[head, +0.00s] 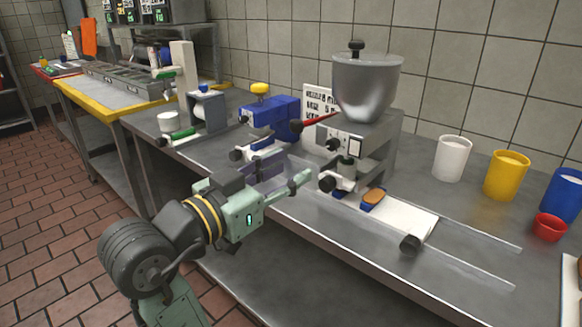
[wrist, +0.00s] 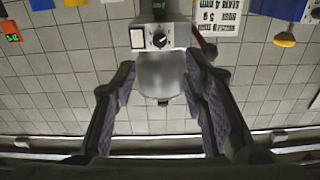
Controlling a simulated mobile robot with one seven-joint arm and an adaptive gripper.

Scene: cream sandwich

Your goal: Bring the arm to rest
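My gripper (head: 286,173) is held over the front part of the steel bench. Its two fingers are spread wide, and it is open. The wrist view also shows my gripper (wrist: 160,62) with its purple pads apart and nothing held between them. Beyond the fingers in that upside-down view is the steel hopper machine (wrist: 165,75), which stands to the right of my gripper in the head view (head: 366,90). A brown, biscuit-like piece (head: 374,195) sits in a blue holder in front of the machine, apart from my gripper.
A blue machine (head: 270,118) stands behind my gripper. A white plate with a black knob (head: 410,242) lies between clear rails at the right. White (head: 452,160), yellow (head: 506,177) and blue (head: 563,195) containers and a red cup (head: 549,228) stand farther right. Open floor lies left.

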